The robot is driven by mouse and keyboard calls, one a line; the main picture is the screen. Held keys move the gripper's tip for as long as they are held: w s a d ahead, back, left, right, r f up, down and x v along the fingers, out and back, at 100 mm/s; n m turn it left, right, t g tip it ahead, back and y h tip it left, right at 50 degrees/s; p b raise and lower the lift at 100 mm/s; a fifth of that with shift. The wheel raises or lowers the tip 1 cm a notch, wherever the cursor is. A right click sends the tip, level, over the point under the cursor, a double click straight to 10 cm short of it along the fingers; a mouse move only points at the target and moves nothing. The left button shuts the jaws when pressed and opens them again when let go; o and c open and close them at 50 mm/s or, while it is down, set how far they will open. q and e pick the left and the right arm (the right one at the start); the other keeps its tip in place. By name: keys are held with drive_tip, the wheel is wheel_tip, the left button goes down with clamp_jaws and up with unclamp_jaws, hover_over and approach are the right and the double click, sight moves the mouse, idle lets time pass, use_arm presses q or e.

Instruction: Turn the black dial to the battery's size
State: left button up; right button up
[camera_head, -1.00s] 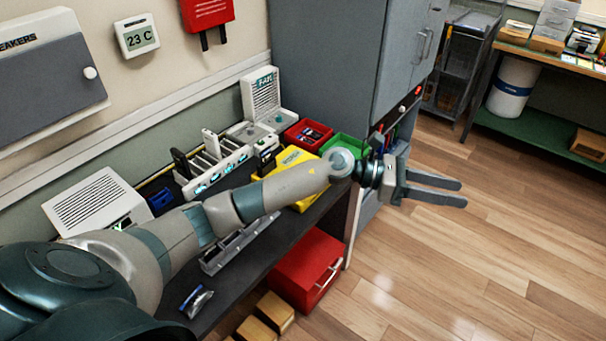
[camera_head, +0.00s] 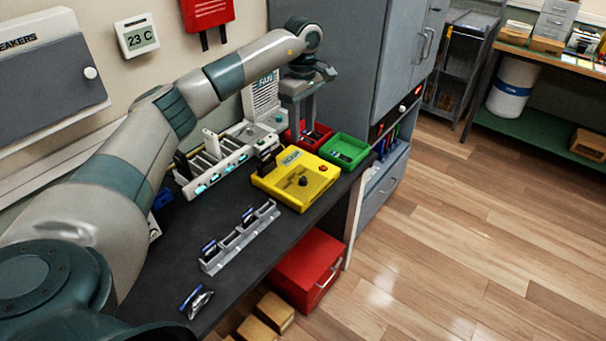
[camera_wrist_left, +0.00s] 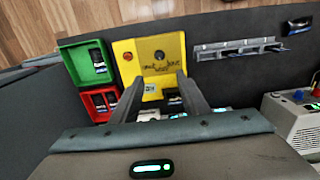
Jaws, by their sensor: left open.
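The yellow box (camera_head: 292,178) stands on the dark bench and carries the black dial (camera_head: 303,181) and a small red button. In the left wrist view the dial (camera_wrist_left: 160,55) sits beyond my fingertips, with dark markings near it too small to read. My left gripper (camera_head: 301,135) is open and empty, pointing down above the red bin, behind the yellow box and apart from the dial. The open fingers also show in the left wrist view (camera_wrist_left: 160,78). I cannot tell which item is the battery concerned. My right gripper is out of view.
A green bin (camera_head: 345,151) and a red bin (camera_head: 318,139) lie behind the box. A grey rack (camera_head: 240,238) with small dark items is in front. A white slotted unit (camera_head: 215,167) stands left. Bare bench lies between the white unit and grey rack.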

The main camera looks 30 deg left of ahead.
sight(303, 178)
use_arm(q)
drive_tip(key=shift+f, duration=0.2)
wheel_tip(303, 178, down, 16)
drive_tip(key=p, duration=0.5)
drive_tip(key=shift+d+r, duration=0.1)
drive_tip(key=shift+f+p, duration=0.35)
drive_tip(key=shift+f, duration=0.3)
clamp_jaws()
